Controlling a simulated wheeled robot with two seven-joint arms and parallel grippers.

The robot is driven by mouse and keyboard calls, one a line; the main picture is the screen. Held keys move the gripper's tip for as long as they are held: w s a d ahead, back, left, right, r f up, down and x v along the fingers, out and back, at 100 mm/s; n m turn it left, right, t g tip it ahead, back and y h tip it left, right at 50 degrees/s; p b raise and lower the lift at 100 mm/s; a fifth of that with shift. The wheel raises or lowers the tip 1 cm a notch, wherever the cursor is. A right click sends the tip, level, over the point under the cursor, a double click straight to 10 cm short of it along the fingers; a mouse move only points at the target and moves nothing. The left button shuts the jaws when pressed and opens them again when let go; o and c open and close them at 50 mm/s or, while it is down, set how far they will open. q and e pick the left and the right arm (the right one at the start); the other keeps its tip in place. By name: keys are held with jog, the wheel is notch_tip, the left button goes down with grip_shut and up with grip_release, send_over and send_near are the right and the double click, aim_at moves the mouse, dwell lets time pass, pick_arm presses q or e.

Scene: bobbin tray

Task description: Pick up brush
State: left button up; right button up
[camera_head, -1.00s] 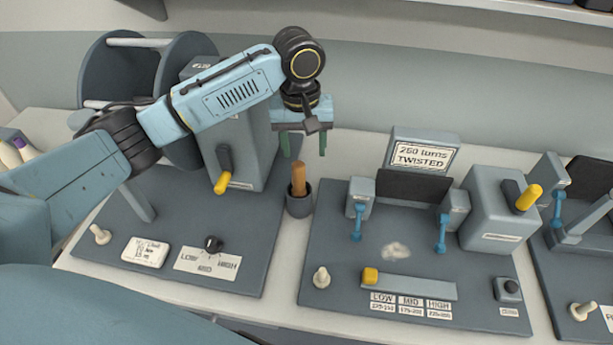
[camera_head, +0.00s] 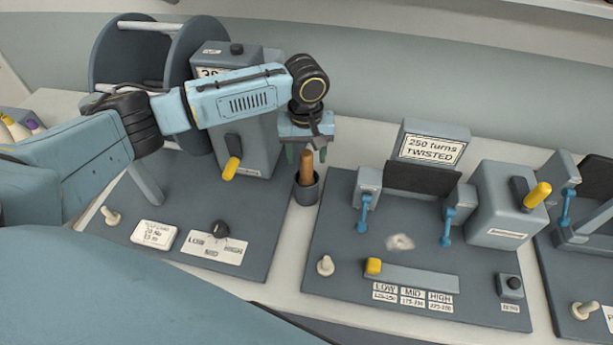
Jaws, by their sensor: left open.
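The brush shows as a brown wooden handle (camera_head: 306,166) standing upright in a dark grey cup (camera_head: 307,190). The cup hides its lower end. My left gripper (camera_head: 306,152) comes from above with its fingers pointing down. It is open, with its green-tipped fingers on either side of the top of the handle as seen here. I cannot tell whether they touch it. My right gripper is not in view.
A winding machine with a large spool (camera_head: 150,70) and a yellow-handled lever (camera_head: 231,168) stands left of the cup. A panel with a "250 turns TWISTED" sign (camera_head: 430,149) and blue levers lies to the right. The cup sits in the narrow gap between the two bases.

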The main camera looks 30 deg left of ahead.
aim_at(306, 176)
pick_arm(q)
jog(key=shift+f, duration=1.25)
jog(key=c, duration=1)
